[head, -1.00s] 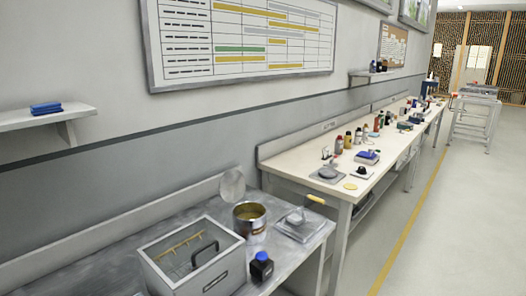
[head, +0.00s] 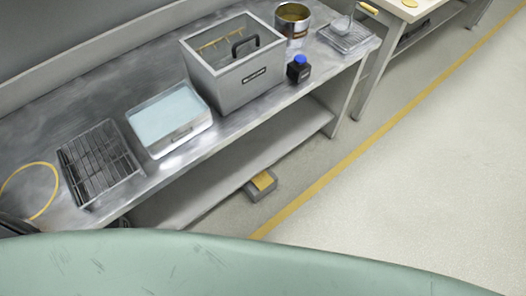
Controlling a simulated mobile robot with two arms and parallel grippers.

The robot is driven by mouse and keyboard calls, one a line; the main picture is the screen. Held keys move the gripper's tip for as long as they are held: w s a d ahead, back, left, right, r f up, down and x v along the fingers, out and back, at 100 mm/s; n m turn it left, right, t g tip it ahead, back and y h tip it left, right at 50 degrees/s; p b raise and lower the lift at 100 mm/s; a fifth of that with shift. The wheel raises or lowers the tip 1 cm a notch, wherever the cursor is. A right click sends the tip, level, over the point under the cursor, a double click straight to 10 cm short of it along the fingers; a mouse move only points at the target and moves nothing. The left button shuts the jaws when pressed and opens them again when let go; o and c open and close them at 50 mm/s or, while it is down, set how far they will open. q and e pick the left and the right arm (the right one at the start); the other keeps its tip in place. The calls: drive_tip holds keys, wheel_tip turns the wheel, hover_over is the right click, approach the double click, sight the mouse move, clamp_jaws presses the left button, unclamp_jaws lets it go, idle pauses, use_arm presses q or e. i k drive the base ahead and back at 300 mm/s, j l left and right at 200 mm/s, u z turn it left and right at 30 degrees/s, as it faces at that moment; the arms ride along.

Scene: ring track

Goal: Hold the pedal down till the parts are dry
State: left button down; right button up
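The pedal (head: 262,184) is a small grey block with a yellow top. It sits on the floor at the front edge of the metal bench's lower shelf, and nothing is on it. A grey metal tank (head: 237,78) with a dark handle stands on the bench, with a yellowish rack (head: 222,43) inside it. I cannot make out any parts in it. A shallow tray of pale blue liquid (head: 168,115) and a dark wire rack (head: 100,158) stand to its left. Neither of my grippers shows in the head view.
The metal bench (head: 60,105) also holds a tin (head: 292,20), a dark bottle with a blue cap (head: 299,68) and a balance-like device (head: 345,36). A yellow hose (head: 40,215) lies at the left end. The floor (head: 430,150) right of the yellow line is clear.

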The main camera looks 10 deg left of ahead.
sight(262, 180)
drive_tip(key=i+l+u, duration=0.1)
drive_tip(key=l+u, duration=0.35)
drive_tip(key=i+l+u, duration=0.1)
drive_tip(key=l+u, duration=0.15)
drive_tip(key=u, duration=0.15)
drive_tip(key=l+u, duration=0.15)
drive_tip(key=l, duration=1.15)
drive_tip(key=l+u, duration=0.15)
drive_tip(key=l, duration=1.1)
